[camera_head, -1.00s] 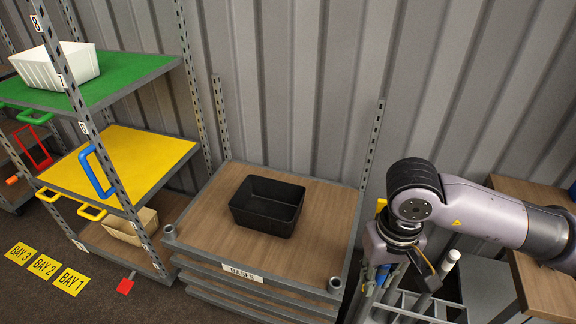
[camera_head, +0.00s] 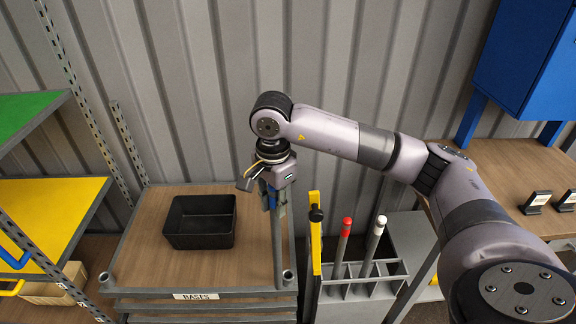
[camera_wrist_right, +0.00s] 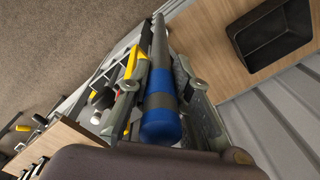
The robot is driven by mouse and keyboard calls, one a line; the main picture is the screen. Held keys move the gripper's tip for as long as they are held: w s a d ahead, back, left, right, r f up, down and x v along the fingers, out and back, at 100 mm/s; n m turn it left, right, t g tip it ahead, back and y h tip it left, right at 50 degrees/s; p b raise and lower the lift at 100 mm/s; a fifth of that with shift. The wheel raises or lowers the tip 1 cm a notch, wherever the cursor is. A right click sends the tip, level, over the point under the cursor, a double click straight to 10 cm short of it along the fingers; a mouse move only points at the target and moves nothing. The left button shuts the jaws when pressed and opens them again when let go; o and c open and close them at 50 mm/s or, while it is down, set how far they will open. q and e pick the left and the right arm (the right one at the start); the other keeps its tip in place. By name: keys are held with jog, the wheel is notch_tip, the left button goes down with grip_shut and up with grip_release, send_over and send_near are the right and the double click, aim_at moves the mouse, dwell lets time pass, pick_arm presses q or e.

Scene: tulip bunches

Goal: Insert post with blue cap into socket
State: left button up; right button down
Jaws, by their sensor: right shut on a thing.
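My right gripper (camera_head: 272,196) is shut on the post with the blue cap (camera_head: 277,240). The post hangs nearly upright with its blue cap at the top. In the right wrist view the blue-banded end (camera_wrist_right: 161,115) sits between the fingers and the grey shaft (camera_wrist_right: 160,50) runs away from the camera. The post's lower end is just left of the front right socket (camera_head: 289,279) of the BASES cart in the head view; I cannot tell its height above the deck. Another socket (camera_head: 106,279) is at the cart's front left corner. My left gripper is not in view.
A black bin (camera_head: 200,242) stands on the cart deck (camera_head: 150,232). Right of the cart is a rack (camera_head: 365,290) with a red-capped post (camera_head: 343,245), a white-capped post (camera_head: 374,245) and a yellow upright tool (camera_head: 314,245). The corrugated wall is behind.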

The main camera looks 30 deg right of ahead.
jog(key=w+d+r+m+p, duration=0.2)
jog(key=d+m, duration=0.4)
jog(key=m, duration=0.4)
jog(key=shift+w+d+r+m, duration=0.15)
jog(key=shift+w+r+m, duration=0.3)
jog(key=shift+w, duration=0.7)
jog(key=shift+f+b, duration=1.9)
jog(key=shift+f, duration=0.65)
jog(key=shift+f+b, duration=2.15)
jog(key=shift+f, duration=0.6)
jog(key=c, duration=1.4)
grip_release()
jog(key=shift+o, duration=0.2)
